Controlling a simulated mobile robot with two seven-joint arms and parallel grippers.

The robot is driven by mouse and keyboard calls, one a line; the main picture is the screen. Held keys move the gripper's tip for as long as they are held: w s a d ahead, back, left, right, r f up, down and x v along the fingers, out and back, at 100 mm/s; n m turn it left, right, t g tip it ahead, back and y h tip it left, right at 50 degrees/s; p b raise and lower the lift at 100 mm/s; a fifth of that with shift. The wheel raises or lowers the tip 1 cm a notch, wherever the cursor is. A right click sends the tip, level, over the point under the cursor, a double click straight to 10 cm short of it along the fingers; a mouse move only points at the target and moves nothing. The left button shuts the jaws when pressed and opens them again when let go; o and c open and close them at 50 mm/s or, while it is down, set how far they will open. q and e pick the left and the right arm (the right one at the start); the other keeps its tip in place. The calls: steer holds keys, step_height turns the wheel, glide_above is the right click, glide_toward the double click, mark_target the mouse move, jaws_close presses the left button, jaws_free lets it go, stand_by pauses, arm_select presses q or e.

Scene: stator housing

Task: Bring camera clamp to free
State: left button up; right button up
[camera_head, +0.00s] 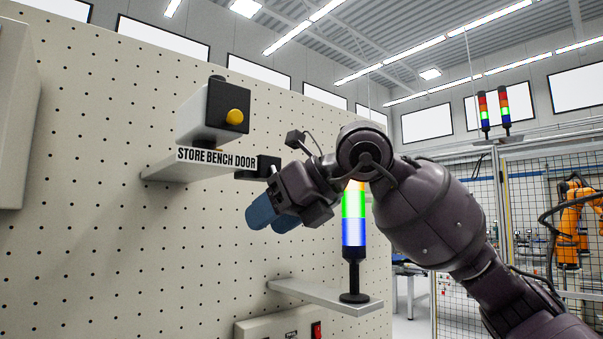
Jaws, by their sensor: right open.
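No thing in view is legibly marked as the camera clamp, so I cannot tell which it is. A grey and black box (207,112) with a round yellow knob (235,117) stands on a wall shelf labelled "STORE BENCH DOOR". A pale control panel (275,326) with a red switch (316,330) is cut off at the bottom edge; its small labels are unreadable. My right gripper (271,213) has blue fingertips. It is open, in front of the pegboard, below and right of the knob, apart from it. My left gripper is out of view.
A signal light (353,232), lit green and blue, stands on a lower shelf (318,292), partly behind my right arm. The pegboard (110,240) fills the left side. A pale cabinet (12,115) is at the left edge. An orange robot (568,235) is behind a fence at right.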

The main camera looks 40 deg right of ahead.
steer(key=s+d+r+m+t+h, duration=0.2)
steer(key=s+d+r+h, duration=0.15)
steer(key=d+r, duration=0.25)
steer(key=shift+m+h, duration=0.4)
steer(key=shift+h, duration=0.05)
steer(key=shift+x, duration=4.2)
steer(key=shift+w+d+r, duration=0.1)
steer(key=shift+w, duration=0.25)
